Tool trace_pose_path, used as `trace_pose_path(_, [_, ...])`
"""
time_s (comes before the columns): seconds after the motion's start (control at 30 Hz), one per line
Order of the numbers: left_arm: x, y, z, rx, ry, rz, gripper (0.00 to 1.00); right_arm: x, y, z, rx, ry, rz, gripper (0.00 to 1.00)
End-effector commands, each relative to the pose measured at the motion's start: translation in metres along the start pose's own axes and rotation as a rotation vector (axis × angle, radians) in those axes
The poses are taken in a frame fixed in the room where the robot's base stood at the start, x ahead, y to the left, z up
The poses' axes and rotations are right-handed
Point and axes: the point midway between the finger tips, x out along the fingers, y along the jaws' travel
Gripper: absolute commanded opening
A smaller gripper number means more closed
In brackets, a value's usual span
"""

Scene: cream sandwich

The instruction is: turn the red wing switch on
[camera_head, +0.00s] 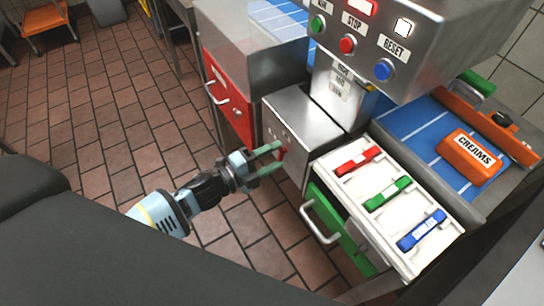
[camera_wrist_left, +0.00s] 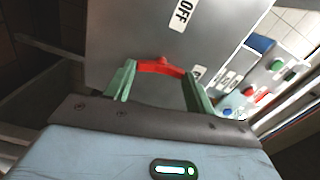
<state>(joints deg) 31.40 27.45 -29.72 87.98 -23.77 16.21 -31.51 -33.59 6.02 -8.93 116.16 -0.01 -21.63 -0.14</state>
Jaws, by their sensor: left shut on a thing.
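The red wing switch (camera_wrist_left: 161,68) sits on the grey metal face of a box (camera_wrist_left: 130,35) in the left wrist view. It spans between the two green fingers of my left gripper (camera_wrist_left: 160,82), which is shut on its ends. An OFF label (camera_wrist_left: 182,15) is on the panel above the switch, and a second label (camera_wrist_left: 198,73) is mostly hidden behind a finger. In the head view my left gripper (camera_head: 274,159) reaches the box's front (camera_head: 290,140), and only a bit of the red switch shows between the fingertips. My right gripper is not in view.
A control box (camera_head: 400,40) with green, red and blue buttons hangs above. To the right are a white tray (camera_head: 345,184) with red, green and blue handled lids, a green drawer (camera_head: 336,222) and an orange CREAMS block (camera_head: 472,157). A red drawer (camera_head: 228,95) is behind.

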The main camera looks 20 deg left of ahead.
Motion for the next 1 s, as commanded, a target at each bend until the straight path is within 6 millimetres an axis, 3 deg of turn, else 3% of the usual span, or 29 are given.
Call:
trace_pose_path(0.4, [-0.0003, 0.0013, -0.0001, 0.161, 0.0, 0.001, 0.32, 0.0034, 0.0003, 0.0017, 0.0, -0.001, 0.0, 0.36])
trace_pose_path(0.9, [-0.0002, 0.0011, -0.0002, 0.178, 0.001, 0.001, 0.32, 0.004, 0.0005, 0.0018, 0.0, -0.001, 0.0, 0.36])
trace_pose_path(0.93, [-0.0002, 0.0011, -0.0001, 0.178, 0.001, 0.001, 0.57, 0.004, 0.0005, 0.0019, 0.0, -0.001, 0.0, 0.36])
trace_pose_path(1.0, [-0.0002, 0.0011, -0.0001, 0.177, 0.0, 0.001, 0.66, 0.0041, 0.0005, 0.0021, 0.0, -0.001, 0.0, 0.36])
